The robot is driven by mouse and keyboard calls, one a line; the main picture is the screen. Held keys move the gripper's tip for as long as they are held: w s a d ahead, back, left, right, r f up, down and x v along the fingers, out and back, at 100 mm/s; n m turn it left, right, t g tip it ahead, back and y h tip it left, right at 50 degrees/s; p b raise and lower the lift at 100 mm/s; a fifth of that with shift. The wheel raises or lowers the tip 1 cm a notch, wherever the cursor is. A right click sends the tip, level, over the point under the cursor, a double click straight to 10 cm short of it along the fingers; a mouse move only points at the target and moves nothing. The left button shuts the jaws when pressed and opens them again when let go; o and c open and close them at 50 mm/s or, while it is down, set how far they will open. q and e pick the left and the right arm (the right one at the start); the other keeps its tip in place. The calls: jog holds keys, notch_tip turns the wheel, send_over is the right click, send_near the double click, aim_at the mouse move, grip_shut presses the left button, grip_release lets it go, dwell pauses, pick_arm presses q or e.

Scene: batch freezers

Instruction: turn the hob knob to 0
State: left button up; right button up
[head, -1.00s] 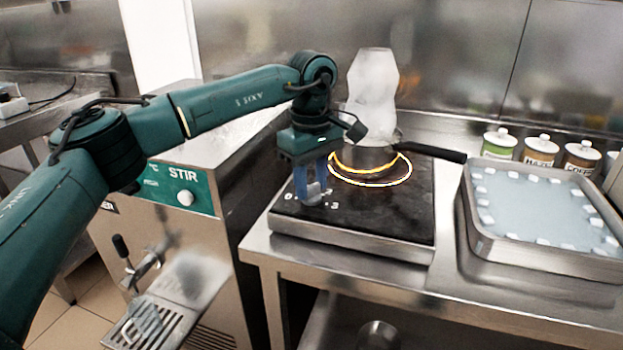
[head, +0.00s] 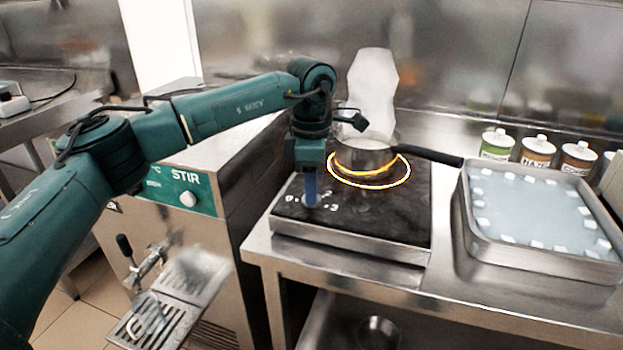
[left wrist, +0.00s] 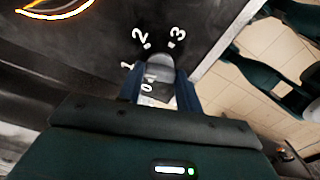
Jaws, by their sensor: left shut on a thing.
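The hob (head: 380,215) is a black plate in a steel frame with a glowing yellow-orange ring. My left gripper (head: 311,198) points straight down at its front left corner. It is shut on the hob knob, which its fingers mostly hide in the head view. In the left wrist view the grey rounded knob (left wrist: 160,68) sits between the two blue fingers (left wrist: 160,88). White marks 0, 1, 2 and 3 lie around it; I cannot tell which mark the knob points at. My right gripper is not in view.
A saucepan (head: 365,158) stands on the glowing ring, steam above, its black handle (head: 430,153) reaching right. A steel tray (head: 535,257) of pale liquid and white cubes stands right, with several labelled jars (head: 537,150) behind. The STIR machine (head: 178,235) stands left.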

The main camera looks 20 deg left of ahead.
pick_arm(q)
jog(key=n+p, duration=0.1)
jog(key=n, duration=1)
jog(key=shift+n, duration=1.9)
jog(key=o, duration=1)
notch_tip(320, 180, up, 13)
jog(key=shift+r, duration=0.1)
